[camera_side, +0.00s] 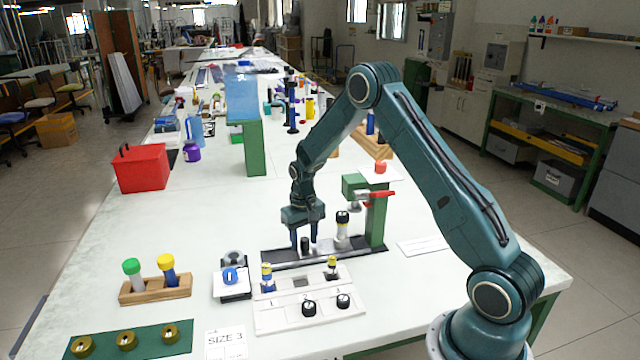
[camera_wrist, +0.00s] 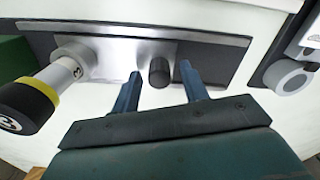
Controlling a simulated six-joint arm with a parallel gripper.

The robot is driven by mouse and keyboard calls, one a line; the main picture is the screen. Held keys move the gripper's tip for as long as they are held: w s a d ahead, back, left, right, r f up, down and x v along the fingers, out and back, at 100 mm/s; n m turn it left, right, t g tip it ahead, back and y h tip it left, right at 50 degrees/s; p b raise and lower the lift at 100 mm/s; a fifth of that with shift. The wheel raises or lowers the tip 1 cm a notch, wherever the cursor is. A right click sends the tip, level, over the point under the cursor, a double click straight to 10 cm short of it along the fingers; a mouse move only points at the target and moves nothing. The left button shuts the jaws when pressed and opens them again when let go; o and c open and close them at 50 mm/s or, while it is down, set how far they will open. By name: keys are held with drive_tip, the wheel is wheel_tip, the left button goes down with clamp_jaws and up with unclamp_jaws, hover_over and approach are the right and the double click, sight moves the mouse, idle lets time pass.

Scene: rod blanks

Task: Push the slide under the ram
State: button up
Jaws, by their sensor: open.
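The slide (camera_wrist: 105,57) is a bright metal plate on a dark rail (camera_wrist: 218,58). A short black knob (camera_wrist: 160,73) stands up from it. A pale rod (camera_side: 342,232) with a black cap and yellow band stands in a socket on the slide. My gripper (camera_side: 304,246) points down with its fingers open on either side of the knob; in the wrist view gaps show between the knob and both fingertips. The ram (camera_side: 355,207) hangs from the green press (camera_side: 375,222), a little right of the rod's top in the side view. Exact alignment cannot be told.
A white numbered tray (camera_side: 272,321) with rods and black caps lies in front of the rail. The red lever (camera_side: 380,194) juts from the press.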

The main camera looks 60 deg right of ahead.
sight(319, 247)
drive_tip(key=shift+f, duration=0.2)
clamp_jaws()
drive_tip(key=shift+d, duration=0.1)
drive_tip(key=shift+s+d, duration=1.3)
drive_tip(key=shift+s, duration=0.05)
drive_tip(key=shift+c, duration=0.2)
unclamp_jaws()
drive_tip(key=shift+s+d, duration=0.1)
drive_tip(key=shift+o, duration=0.2)
